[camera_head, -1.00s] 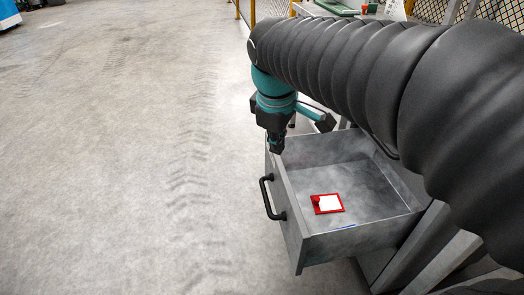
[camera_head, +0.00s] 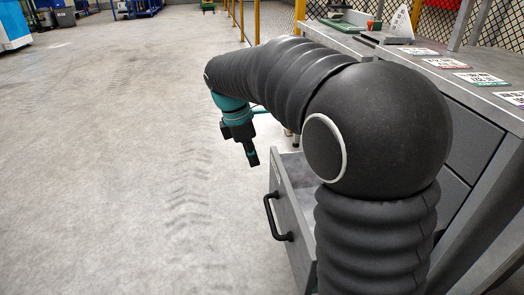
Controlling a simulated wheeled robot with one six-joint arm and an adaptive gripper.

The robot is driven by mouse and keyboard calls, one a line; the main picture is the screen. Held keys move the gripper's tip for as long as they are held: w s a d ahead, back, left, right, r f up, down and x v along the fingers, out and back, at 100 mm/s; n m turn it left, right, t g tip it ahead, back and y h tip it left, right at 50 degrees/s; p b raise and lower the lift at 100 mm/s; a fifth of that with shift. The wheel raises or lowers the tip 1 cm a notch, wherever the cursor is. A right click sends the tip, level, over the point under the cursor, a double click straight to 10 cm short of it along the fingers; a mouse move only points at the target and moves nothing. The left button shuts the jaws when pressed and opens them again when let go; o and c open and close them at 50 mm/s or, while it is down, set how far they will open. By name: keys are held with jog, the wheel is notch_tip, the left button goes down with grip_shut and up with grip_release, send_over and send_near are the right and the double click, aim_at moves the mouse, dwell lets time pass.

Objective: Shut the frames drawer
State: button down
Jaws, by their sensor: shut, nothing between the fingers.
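The frames drawer (camera_head: 291,211) is a grey metal drawer, pulled out from the grey bench. Its black bar handle (camera_head: 270,219) is on its front, facing left. My arm hides most of the drawer's inside. My gripper (camera_head: 254,163) is black below a teal wrist. It points down, shut and empty, to the left of the drawer's far front corner. It looks apart from the handle and the drawer.
The bench top (camera_head: 440,62) at right carries several labelled cards, a green object (camera_head: 343,26) and a dark tool. More drawers (camera_head: 468,142) sit shut in the bench. A yellow post (camera_head: 299,14) and mesh stand behind. The concrete floor (camera_head: 110,160) at left is clear.

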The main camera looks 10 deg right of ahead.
jog(key=d+f+b, duration=0.1)
jog(key=d+f, duration=0.4)
jog(key=shift+d+f, duration=0.15)
jog(key=shift+d, duration=0.15)
